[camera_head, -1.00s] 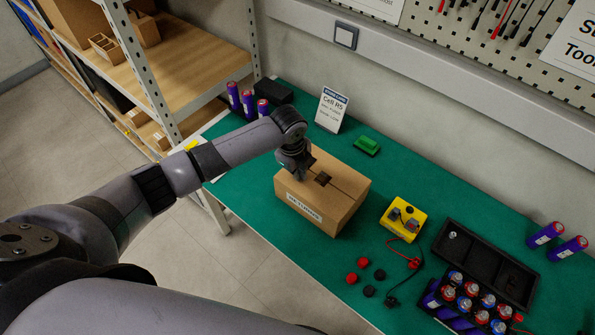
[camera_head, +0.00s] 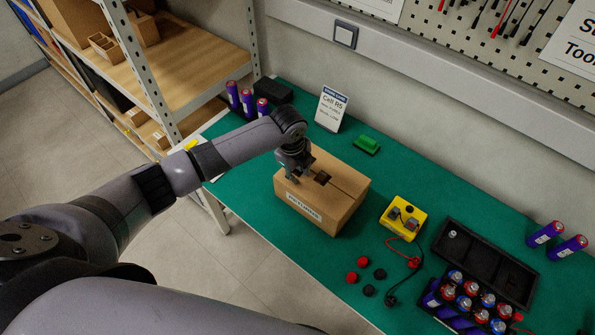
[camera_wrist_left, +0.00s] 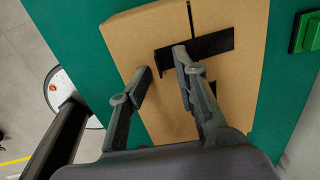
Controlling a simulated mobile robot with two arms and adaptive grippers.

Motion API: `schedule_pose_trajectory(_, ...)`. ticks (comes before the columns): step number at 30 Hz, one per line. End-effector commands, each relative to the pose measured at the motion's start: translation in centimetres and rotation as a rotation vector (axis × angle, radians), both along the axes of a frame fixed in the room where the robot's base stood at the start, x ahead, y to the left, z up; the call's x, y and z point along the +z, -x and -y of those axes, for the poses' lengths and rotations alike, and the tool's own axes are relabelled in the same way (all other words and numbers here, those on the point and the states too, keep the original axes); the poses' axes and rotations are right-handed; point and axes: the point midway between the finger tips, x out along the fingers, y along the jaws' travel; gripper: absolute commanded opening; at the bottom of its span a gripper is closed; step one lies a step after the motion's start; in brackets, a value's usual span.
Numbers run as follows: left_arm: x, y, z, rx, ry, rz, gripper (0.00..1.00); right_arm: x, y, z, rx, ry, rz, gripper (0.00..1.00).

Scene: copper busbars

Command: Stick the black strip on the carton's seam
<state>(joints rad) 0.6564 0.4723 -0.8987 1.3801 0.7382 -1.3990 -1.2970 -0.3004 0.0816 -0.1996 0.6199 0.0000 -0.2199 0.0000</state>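The carton (camera_head: 335,205) is a closed brown box with a white label on its front side, standing on the green bench. The black strip (camera_head: 323,178) lies on the carton's top, crosswise over the seam; it also shows in the left wrist view (camera_wrist_left: 213,43). The seam shows as a dark line beyond both sides of the strip. My left gripper (camera_head: 296,175) is over the carton's top at the strip's near end. In the left wrist view its fingers (camera_wrist_left: 162,62) are apart with nothing between them; one fingertip overlaps the strip's end. I cannot tell whether it touches. My right gripper is out of view.
A yellow box (camera_head: 403,218) with leads stands right of the carton, and a green block (camera_head: 367,145) behind it. A sign (camera_head: 331,110) stands at the back. A black tray (camera_head: 487,262) and several cells are at the right. A shelf rack (camera_head: 180,80) is at the left.

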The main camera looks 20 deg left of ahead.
Motion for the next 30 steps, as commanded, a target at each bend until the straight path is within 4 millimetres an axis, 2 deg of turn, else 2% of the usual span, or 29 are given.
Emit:
schedule_pose_trajectory(5,1.1,0.1,-0.1,0.000,-0.001,0.001,0.28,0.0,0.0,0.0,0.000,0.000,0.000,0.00)
schedule_pose_trajectory(15,7.9,0.9,-0.4,-0.001,0.000,0.004,0.28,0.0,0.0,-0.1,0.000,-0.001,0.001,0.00)
schedule_pose_trajectory(19,10.1,1.2,-0.5,-0.001,0.000,0.003,0.28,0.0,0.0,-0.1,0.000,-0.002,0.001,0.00)
schedule_pose_trajectory(24,11.6,1.5,-0.6,0.000,-0.001,0.000,0.28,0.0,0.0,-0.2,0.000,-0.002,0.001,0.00)
schedule_pose_trajectory(30,11.9,1.6,-0.6,0.000,0.000,0.000,0.28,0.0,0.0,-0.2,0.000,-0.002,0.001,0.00)
